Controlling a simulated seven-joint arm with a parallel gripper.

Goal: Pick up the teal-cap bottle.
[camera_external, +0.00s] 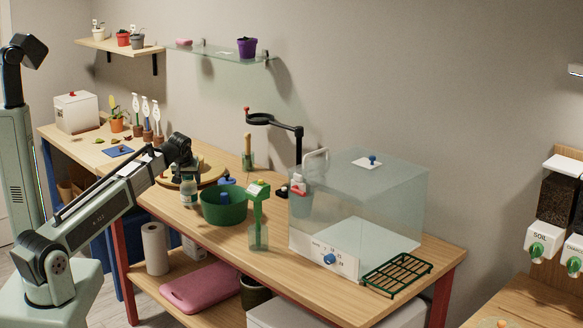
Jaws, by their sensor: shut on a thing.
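A small clear bottle with a pale blue-white label (188,192) is upright at the front of the wooden bench, left of a dark green pot. My gripper (187,178) points down directly over it and is shut on its top. The bottle's cap is mostly hidden by the gripper, so its teal colour shows poorly. I cannot tell whether the bottle's base touches the bench.
The green pot (224,206) stands close to the right of the bottle. A green-topped spray bottle (258,228) and a clear box (350,212) stand further right. A round wooden turntable (212,168) lies behind. The front bench edge is close.

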